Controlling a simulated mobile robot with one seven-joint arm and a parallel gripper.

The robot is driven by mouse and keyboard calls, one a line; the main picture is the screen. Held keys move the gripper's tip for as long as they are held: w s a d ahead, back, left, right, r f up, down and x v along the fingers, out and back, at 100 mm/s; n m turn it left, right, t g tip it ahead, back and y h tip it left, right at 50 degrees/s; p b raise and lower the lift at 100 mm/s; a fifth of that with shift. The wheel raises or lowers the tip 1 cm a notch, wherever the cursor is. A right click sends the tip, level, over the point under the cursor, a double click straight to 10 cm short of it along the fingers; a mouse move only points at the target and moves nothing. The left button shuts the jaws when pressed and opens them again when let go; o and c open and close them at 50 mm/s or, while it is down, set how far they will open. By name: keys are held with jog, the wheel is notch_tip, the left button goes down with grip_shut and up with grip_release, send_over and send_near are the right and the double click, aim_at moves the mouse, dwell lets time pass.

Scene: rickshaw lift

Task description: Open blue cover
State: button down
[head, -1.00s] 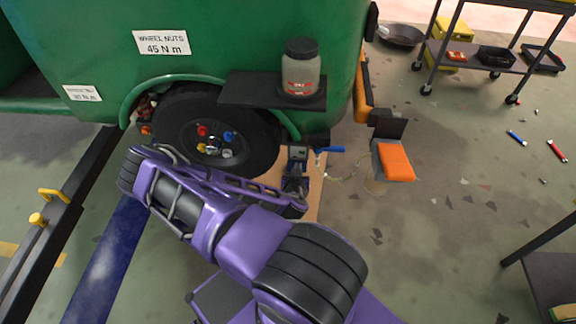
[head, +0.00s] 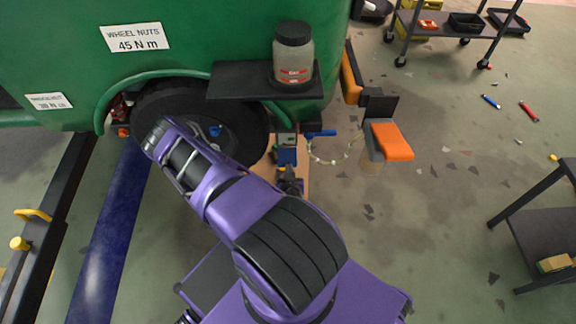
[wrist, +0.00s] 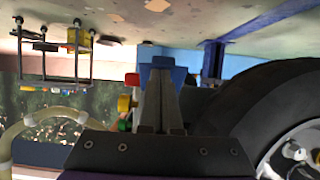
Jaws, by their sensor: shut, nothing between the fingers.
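A small blue part (head: 287,157), which looks like the blue cover, sits below a small grey box (head: 288,140) beside the wheel. I cannot tell how far it is raised. In the wrist view my gripper (wrist: 160,85) has its grey fingers together and empty. A blue shape (wrist: 162,70) shows at their tips; I cannot tell whether it is the cover, or whether they touch it. Red and yellow parts (wrist: 125,103) show just left of the fingers.
The black wheel (head: 245,130) and green vehicle body (head: 230,40) are close by. A black shelf (head: 235,82) holding a jar (head: 293,55) overhangs. A blue handle (head: 320,133) and pale hose (head: 335,161) lie right. Floor beyond the orange-topped block (head: 390,141) is fairly open.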

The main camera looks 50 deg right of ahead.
jog(key=shift+w+d+f+t+h, duration=0.1)
jog(key=shift+d+f+t+h, duration=0.15)
jog(key=shift+f+h, duration=0.35)
jog(key=shift+t, duration=0.25)
jog(key=shift+a, duration=0.15)
jog(key=shift+s+a+f, duration=0.3)
jog(key=shift+s+a, duration=0.15)
jog(key=shift+a, duration=0.05)
jog(key=shift+a, duration=0.1)
